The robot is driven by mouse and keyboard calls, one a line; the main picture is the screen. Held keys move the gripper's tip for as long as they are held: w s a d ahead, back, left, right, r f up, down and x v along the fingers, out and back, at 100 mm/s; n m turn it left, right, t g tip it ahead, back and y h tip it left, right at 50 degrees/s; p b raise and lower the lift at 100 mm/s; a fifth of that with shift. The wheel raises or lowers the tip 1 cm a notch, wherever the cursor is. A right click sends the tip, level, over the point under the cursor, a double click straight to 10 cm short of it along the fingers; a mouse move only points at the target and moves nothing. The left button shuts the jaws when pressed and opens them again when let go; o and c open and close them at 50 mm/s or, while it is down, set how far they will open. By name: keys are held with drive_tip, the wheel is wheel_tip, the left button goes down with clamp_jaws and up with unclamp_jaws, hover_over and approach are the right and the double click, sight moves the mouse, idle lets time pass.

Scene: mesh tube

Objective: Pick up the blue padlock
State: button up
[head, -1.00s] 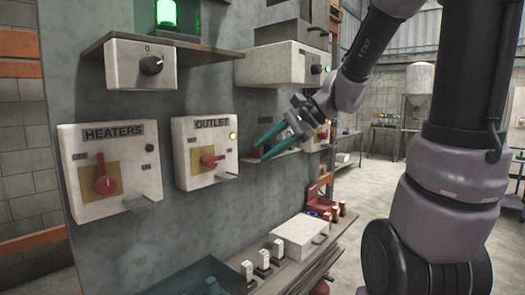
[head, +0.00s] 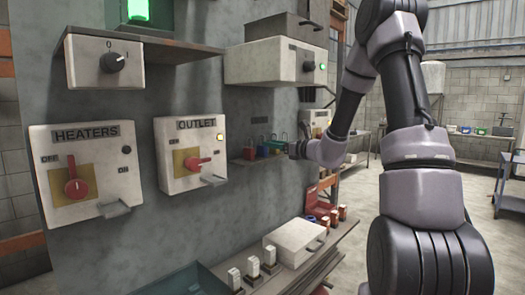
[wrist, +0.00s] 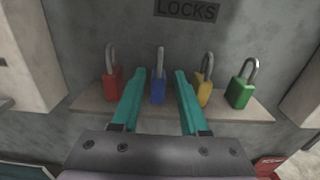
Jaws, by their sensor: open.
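The blue padlock (wrist: 158,92) stands upright on a small shelf (wrist: 90,101) under a LOCKS label, its grey shackle on top. In the wrist view it shows between the two teal fingers of my open gripper (wrist: 159,78), one finger on each side, with a gap to both. I cannot tell how far the fingertips reach in depth. A red padlock (wrist: 112,84) stands left of the left finger. A yellow padlock (wrist: 204,88) stands close to the right finger, and a green padlock (wrist: 241,92) is farther right. In the head view my gripper (head: 281,145) is at the shelf and partly hides the padlocks.
The shelf (head: 243,161) sticks out from a grey panel. An OUTLET switch box (head: 190,153) is to its left. A white control box (head: 275,64) hangs above. A lower ledge carries a white box (head: 295,243) and several small switches. Open floor lies to the right.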

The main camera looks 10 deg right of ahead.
sight(262, 140)
drive_tip(key=x, duration=0.5)
drive_tip(key=shift+w+a+r, duration=0.25)
drive_tip(key=shift+r, duration=0.05)
clamp_jaws()
idle(1.1)
